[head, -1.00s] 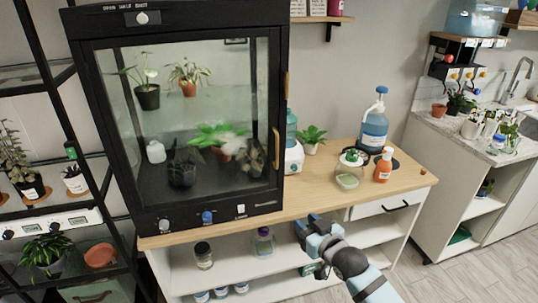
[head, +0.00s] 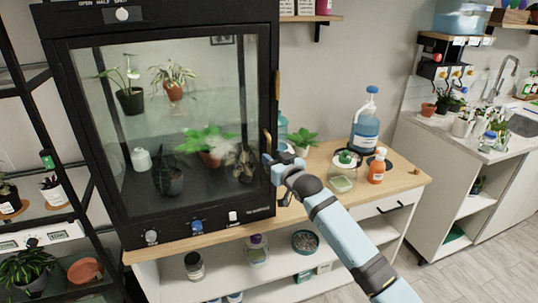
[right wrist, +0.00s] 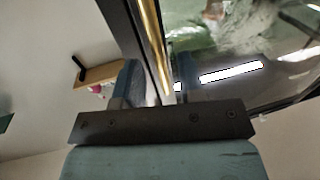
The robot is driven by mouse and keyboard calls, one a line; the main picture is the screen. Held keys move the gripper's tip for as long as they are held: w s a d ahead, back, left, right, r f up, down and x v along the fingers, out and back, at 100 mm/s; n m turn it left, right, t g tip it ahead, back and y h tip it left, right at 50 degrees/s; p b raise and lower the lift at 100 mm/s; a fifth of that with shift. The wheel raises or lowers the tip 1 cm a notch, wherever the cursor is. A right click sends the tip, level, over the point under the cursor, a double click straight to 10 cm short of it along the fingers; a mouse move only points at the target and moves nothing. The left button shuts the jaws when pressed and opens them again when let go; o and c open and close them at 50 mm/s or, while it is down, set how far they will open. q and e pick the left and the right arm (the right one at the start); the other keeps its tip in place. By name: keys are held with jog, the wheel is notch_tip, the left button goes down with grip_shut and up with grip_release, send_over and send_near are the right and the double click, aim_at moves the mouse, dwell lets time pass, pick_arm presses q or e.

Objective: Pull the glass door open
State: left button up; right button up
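The glass door (head: 165,110) is the clear front of a black cabinet; it looks closed, with plants showing behind it. Its brass handle (head: 267,145) is upright on the right side of the door frame. My right gripper (head: 271,161) is at the handle, its fingers close to the handle's lower part. In the right wrist view the brass handle (right wrist: 153,40) runs down between the two fingers (right wrist: 160,82), which look apart with a gap. Whether either finger touches the handle is hard to tell. My left gripper is not in view.
The cabinet stands on a wooden bench (head: 405,182). A blue pump bottle (head: 368,130), an orange bottle (head: 377,166) and a small plant (head: 303,138) stand right of it. A black shelf rack (head: 62,110) stands at the left. Floor is clear at the lower right.

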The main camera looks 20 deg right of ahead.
jog(key=shift+x, duration=1.4)
grip_shut()
jog(key=shift+s, duration=0.1)
